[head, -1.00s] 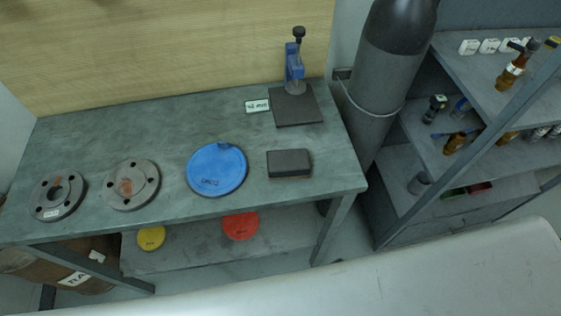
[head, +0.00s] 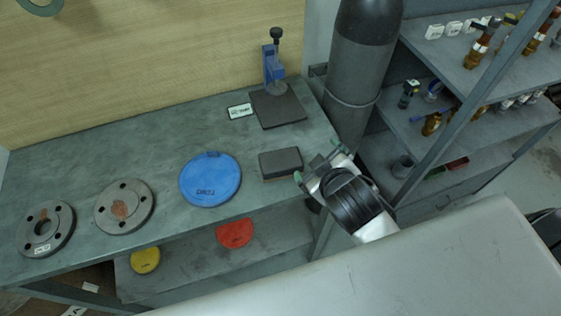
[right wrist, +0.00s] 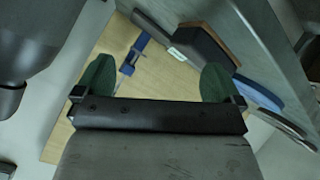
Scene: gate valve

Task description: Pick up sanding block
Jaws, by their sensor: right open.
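The sanding block (head: 281,163), a dark grey box with a brownish underside, lies on the grey-green workbench (head: 150,150) near its right front edge. It also shows in the right wrist view (right wrist: 207,46), beyond the right-hand fingertip. My right gripper (head: 317,160) is open and empty, just right of the block, at the bench's right end. Its green-tipped fingers (right wrist: 156,80) are spread apart in the right wrist view, with the block not between them. My left gripper is in neither view.
A blue disc (head: 210,180) lies left of the block, with two grey flanges (head: 124,207) (head: 46,229) farther left. A blue-clamped stand (head: 277,107) is behind the block. A grey cylinder (head: 362,60) and shelving (head: 440,150) stand right of the bench.

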